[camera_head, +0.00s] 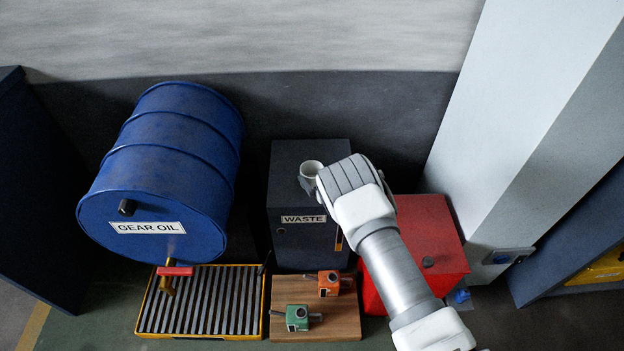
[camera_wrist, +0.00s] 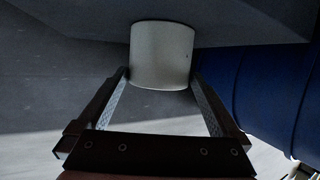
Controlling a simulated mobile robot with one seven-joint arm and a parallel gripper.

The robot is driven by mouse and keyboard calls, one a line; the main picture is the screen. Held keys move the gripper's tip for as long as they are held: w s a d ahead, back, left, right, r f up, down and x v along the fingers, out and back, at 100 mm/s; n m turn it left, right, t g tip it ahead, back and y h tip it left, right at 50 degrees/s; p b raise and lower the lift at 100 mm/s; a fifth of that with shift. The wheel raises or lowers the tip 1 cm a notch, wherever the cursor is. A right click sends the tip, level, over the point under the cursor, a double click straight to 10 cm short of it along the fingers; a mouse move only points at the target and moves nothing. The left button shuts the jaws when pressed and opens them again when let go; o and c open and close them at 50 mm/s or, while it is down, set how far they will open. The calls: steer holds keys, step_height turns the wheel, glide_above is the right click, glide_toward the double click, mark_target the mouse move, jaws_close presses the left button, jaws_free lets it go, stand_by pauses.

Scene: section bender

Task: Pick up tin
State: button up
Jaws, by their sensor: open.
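The tin is a small pale, open-topped cylinder (camera_head: 312,167) on top of the dark waste cabinet (camera_head: 296,152) in the head view. In the wrist view the tin (camera_wrist: 162,52) is at the top centre, with one fingertip on each side of its near end. My gripper (camera_wrist: 159,78) is open, and small gaps seem to show between the tin and the fingers. I cannot tell whether either finger touches it. In the head view my wrist hides most of the fingers and the cabinet's right side.
A blue gear oil drum (camera_head: 165,170) lies left of the cabinet, above a slatted tray (camera_head: 200,302). A red box (camera_head: 430,240) stands right, by a pale column (camera_head: 520,120). Orange (camera_head: 328,283) and green (camera_head: 297,317) tools sit on a wooden board (camera_head: 340,325) in front.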

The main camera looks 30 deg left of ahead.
mark_target(308, 165)
steer(key=shift+b+x, duration=0.5)
steer(key=shift+x, duration=1.35)
steer(key=c, duration=1.1)
steer(key=shift+o, duration=0.2)
steer(key=shift+r+p, duration=0.3)
steer(key=shift+r, duration=0.4)
step_height(308, 165, up, 3)
steer(key=shift+f+p, duration=0.1)
steer(key=shift+p, duration=0.4)
steer(key=w+d+r+p, duration=0.2)
steer(key=w+d+r, duration=0.2)
steer(key=d, duration=0.7)
step_height(308, 165, up, 3)
steer(key=shift+w+f, duration=0.15)
steer(key=shift+w, duration=0.05)
